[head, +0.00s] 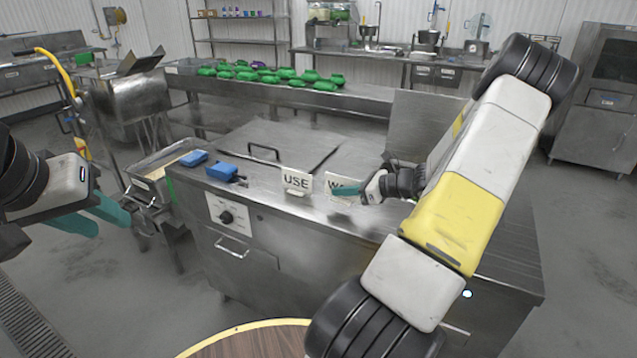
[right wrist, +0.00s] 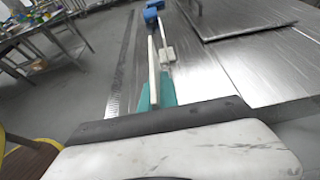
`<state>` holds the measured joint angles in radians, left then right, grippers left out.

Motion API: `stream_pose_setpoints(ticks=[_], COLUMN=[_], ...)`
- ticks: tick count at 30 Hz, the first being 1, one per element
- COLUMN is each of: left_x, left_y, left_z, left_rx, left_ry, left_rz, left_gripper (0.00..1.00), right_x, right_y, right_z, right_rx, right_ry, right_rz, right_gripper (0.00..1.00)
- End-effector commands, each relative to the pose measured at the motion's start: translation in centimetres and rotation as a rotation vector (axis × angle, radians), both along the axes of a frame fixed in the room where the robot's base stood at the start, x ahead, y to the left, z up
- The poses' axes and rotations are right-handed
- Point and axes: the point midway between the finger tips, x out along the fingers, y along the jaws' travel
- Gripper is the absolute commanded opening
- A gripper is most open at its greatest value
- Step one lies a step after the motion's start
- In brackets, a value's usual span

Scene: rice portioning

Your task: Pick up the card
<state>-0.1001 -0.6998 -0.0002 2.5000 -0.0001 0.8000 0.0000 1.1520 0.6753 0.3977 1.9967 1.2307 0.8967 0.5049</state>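A white card lettered "WA", its remaining letters hidden (head: 336,180), stands on the steel counter. My right gripper (head: 347,191) is at this card and covers part of it. In the right wrist view, a thin white card seen edge-on (right wrist: 153,72) runs between the two close teal fingers of my right gripper (right wrist: 155,95), which look shut on it. A second white card lettered "USE" (head: 297,180) stands just to the left on the counter. My left gripper (head: 100,218) is open and empty at the far left, away from the counter.
Two blue objects (head: 222,171) lie on the counter's left end. A hatch with a handle (head: 264,150) lies behind the cards. A steel tray (head: 160,168) is left of the counter. Several green items (head: 270,75) sit on a bench behind. A round wooden table (head: 250,340) is in front.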

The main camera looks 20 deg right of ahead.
Motion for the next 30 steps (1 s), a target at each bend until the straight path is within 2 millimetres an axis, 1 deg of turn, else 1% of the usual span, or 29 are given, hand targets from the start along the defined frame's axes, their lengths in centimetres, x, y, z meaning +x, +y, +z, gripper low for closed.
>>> stream_pose_setpoints(ticks=[1, 9, 12, 16, 21, 24, 26, 29, 30], left_x=[0.0, 0.0, 0.0, 0.0, 0.0, 0.0, 0.0, 0.0, 0.0], left_y=[0.0, 0.0, 0.0, 0.0, 0.0, 0.0, 0.0, 0.0, 0.0], left_z=[0.0, 0.0, 0.0, 0.0, 0.0, 0.0, 0.0, 0.0, 0.0], left_rx=[0.000, 0.000, 0.000, 0.000, 0.000, 0.000, 0.000, 0.000, 0.000], left_ry=[0.000, 0.000, 0.000, 0.000, 0.000, 0.000, 0.000, 0.000, 0.000], left_rz=[0.000, 0.000, 0.000, 0.000, 0.000, 0.000, 0.000, 0.000, 0.000], left_gripper=[0.35, 0.35, 0.35, 0.35, 0.35, 0.35, 0.35, 0.35, 0.35], right_x=[-1.2, -8.2, -10.3, -12.1, -13.3, -13.2, -12.6, -10.7, -9.8], right_y=[0.1, 1.2, 1.5, 1.8, 2.0, 2.3, 2.7, 4.2, 5.1], right_z=[0.2, 0.8, 1.0, 1.2, 1.3, 1.3, 1.2, 0.8, 0.7], right_rx=[-0.001, 0.000, -0.002, -0.002, -0.001, 0.000, 0.000, 0.001, 0.001], right_ry=[0.001, 0.001, 0.001, 0.000, -0.001, -0.003, -0.005, -0.009, -0.011], right_rz=[-0.003, -0.004, -0.003, -0.001, -0.001, 0.004, 0.014, 0.042, 0.059], right_gripper=[0.00, 0.00, 0.00, 0.00, 0.00, 0.00, 0.00, 0.00, 0.00])
